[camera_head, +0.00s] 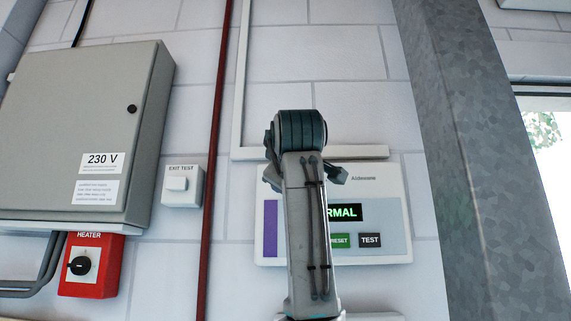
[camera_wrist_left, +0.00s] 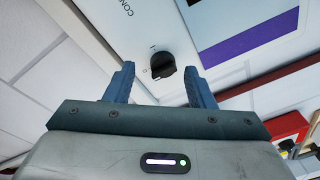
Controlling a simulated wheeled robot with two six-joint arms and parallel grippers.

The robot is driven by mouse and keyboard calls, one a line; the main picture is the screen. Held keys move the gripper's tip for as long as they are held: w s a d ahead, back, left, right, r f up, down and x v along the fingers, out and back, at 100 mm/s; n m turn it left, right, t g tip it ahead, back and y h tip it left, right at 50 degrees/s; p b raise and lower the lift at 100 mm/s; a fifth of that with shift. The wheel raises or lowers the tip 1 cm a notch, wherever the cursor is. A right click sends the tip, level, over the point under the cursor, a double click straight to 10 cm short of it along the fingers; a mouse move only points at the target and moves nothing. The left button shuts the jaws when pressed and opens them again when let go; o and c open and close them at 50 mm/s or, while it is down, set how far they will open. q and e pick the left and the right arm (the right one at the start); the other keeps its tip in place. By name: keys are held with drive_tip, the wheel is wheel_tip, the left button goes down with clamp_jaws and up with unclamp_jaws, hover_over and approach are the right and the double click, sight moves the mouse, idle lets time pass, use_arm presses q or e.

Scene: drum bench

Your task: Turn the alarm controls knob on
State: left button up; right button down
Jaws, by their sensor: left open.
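The knob (camera_wrist_left: 162,65) is small, round and black, on a white plate (camera_wrist_left: 133,32) with lettering starting "CON", in the left wrist view. Small I and O marks are beside it; its exact setting is unclear. My left gripper (camera_wrist_left: 159,70) is open, its two blue-grey fingers either side of the knob in the picture. The knob appears closer to the right finger; I cannot tell whether they touch. In the head view my arm stands before the white alarm panel (camera_head: 400,249), and the knob is not visible. My right gripper is not in view.
The alarm panel has a green-lit display (camera_head: 346,212) and a TEST button (camera_head: 370,240). Left are a red pipe (camera_head: 213,150), an EXIT TEST switch (camera_head: 178,184), a grey 230 V cabinet (camera_head: 70,120) and a red HEATER box (camera_head: 105,268). A grey column (camera_head: 480,150) stands right.

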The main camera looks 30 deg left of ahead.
use_arm(q)
drive_tip(key=shift+w+a+f, duration=0.1)
drive_tip(key=shift+w+a, duration=0.15)
drive_tip(key=shift+a, duration=0.25)
drive_tip(key=shift+w+a, duration=0.2)
drive_tip(key=shift+a, duration=0.25)
drive_tip(key=shift+d, duration=0.3)
drive_tip(key=c, duration=0.9)
drive_tip(key=shift+c, duration=0.2)
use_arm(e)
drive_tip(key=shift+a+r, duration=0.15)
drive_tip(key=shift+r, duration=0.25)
